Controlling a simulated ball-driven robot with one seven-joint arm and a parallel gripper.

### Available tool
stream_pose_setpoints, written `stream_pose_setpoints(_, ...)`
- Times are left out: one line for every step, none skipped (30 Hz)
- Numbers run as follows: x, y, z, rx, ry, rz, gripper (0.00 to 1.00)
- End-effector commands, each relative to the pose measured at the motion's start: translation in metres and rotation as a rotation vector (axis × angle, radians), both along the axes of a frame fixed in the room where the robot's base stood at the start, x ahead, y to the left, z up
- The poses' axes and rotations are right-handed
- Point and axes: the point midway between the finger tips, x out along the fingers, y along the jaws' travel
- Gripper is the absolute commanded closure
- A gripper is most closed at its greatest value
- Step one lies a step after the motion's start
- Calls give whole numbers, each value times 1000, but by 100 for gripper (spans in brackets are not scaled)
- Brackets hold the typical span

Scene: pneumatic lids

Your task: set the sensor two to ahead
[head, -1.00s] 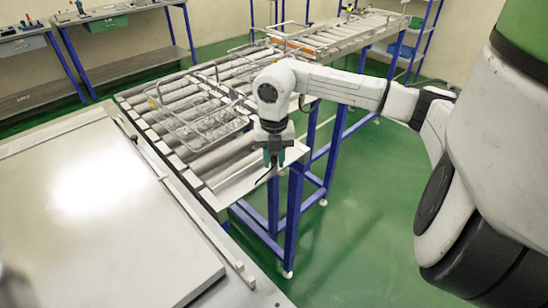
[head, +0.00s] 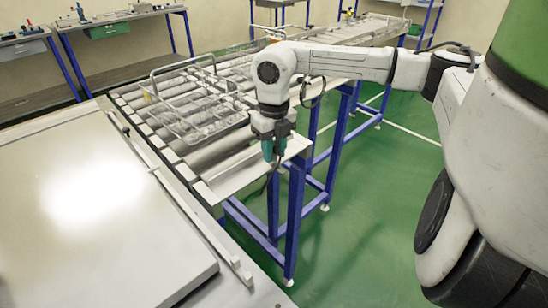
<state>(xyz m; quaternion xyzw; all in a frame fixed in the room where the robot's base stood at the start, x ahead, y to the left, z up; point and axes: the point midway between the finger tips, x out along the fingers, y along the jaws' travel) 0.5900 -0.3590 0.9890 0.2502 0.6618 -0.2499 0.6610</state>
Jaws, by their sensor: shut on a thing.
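My gripper (head: 273,152) points down at the near right end of the roller conveyor (head: 208,192), by its metal end plate (head: 232,180). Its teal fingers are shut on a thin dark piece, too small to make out. A thin dark line, perhaps a cable, hangs below the fingertips. I cannot pick out sensor two for certain, nor read its setting.
A wire basket (head: 152,97) lies on the rollers left of my gripper. A flat metal table (head: 95,220) fills the lower left. Blue conveyor legs (head: 293,225) stand below. The green floor (head: 370,240) on the right is clear. Benches stand at the back left.

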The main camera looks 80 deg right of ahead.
Motion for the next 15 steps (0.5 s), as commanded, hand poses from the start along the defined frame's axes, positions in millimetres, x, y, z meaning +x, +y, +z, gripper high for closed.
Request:
stream_pose_setpoints(1,-1,-3,-5,-2,29,100)
stream_pose_setpoints(1,-1,-2,-5,-2,46,100)
stream_pose_setpoints(1,-1,-2,-3,-2,66,100)
stream_pose_setpoints(1,-1,-2,-3,-2,81,100)
stream_pose_setpoints(1,-1,-1,-4,-2,94,100)
stream_pose_setpoints(1,-1,-1,-4,-2,110,100)
stream_pose_setpoints(1,-1,-1,-4,-2,121,100)
stream_pose_setpoints(1,-1,-1,-3,-2,130,100)
stream_pose_setpoints(1,-1,-1,-3,-2,142,100)
stream_pose_setpoints(1,-1,0,-3,-2,149,100)
stream_pose_setpoints(1,-1,0,-3,-2,154,100)
stream_pose_setpoints(1,-1,0,-3,-3,161,100)
stream_pose_setpoints(1,-1,0,-2,-3,165,100)
stream_pose_setpoints(1,-1,1,-2,-3,168,100)
stream_pose_setpoints(1,0,1,-2,-3,172,100)
